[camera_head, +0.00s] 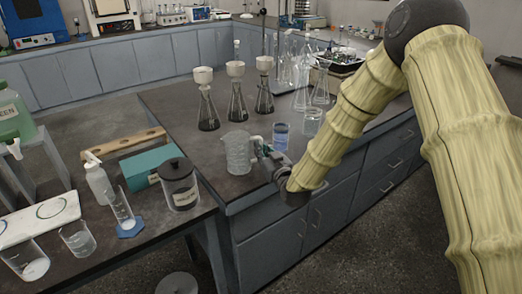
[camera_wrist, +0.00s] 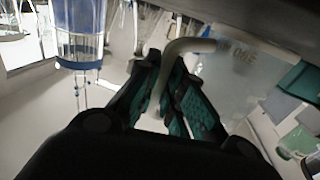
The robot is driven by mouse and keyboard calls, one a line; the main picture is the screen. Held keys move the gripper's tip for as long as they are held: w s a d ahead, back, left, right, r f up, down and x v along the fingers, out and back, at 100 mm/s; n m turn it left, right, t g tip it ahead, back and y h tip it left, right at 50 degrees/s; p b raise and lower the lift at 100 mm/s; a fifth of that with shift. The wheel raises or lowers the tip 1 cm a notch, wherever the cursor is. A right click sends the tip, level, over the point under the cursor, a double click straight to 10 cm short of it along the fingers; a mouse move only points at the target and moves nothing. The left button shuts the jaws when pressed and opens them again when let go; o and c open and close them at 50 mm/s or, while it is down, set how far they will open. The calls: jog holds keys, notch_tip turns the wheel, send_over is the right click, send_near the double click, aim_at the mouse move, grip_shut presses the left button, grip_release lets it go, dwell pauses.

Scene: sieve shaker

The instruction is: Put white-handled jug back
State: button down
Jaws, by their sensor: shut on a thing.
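The clear jug (camera_head: 237,153) is upright at the near left corner of the grey bench (camera_head: 210,147). Whether its base touches the top or hovers just above it is hard to tell. My gripper (camera_head: 259,148) reaches in from the right and is shut on the jug's white handle. In the wrist view the handle (camera_wrist: 163,80) passes between the green-padded fingers of my gripper (camera_wrist: 178,95). The jug's clear body (camera_wrist: 235,75) is beside the fingers on the right. Part of the handle is hidden by the fingers.
A beaker with blue liquid (camera_head: 281,135) and a clear beaker (camera_head: 312,121) stand close behind my gripper. Several flasks with white funnels, such as this one (camera_head: 236,98), stand farther back. A dark lidded canister (camera_head: 180,184) is on the nearer table, across a gap.

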jog(key=c, duration=1.5)
grip_release()
jog(key=shift+c, duration=0.2)
jog(key=v, duration=1.2)
jog(key=shift+b, duration=0.4)
jog(key=s+d+f+m+g+h, duration=0.1)
jog(key=s+d+f+g, duration=0.1)
jog(key=s+f, duration=0.45)
jog(key=s+d+f+m+g+h, duration=0.1)
jog(key=s+d+f+g+h, duration=0.15)
jog(key=f, duration=0.75)
jog(key=s+d+f+g+h, duration=0.1)
jog(key=s+d+f+g, duration=0.1)
jog(key=s+f, duration=0.45)
jog(key=s+d+f+m+g+h, duration=0.1)
jog(key=s+d+f+g, duration=0.2)
jog(key=s, duration=0.6)
jog(key=s+d+f+m+g+h, duration=0.1)
jog(key=s+d+f+g, duration=0.2)
jog(key=s+f, duration=0.4)
jog(key=s+d+f+m+g+h, duration=0.1)
jog(key=s+d+f+g, duration=0.3)
jog(key=s, duration=0.8)
jog(key=shift+d+f, duration=0.35)
jog(key=shift+f, duration=0.35)
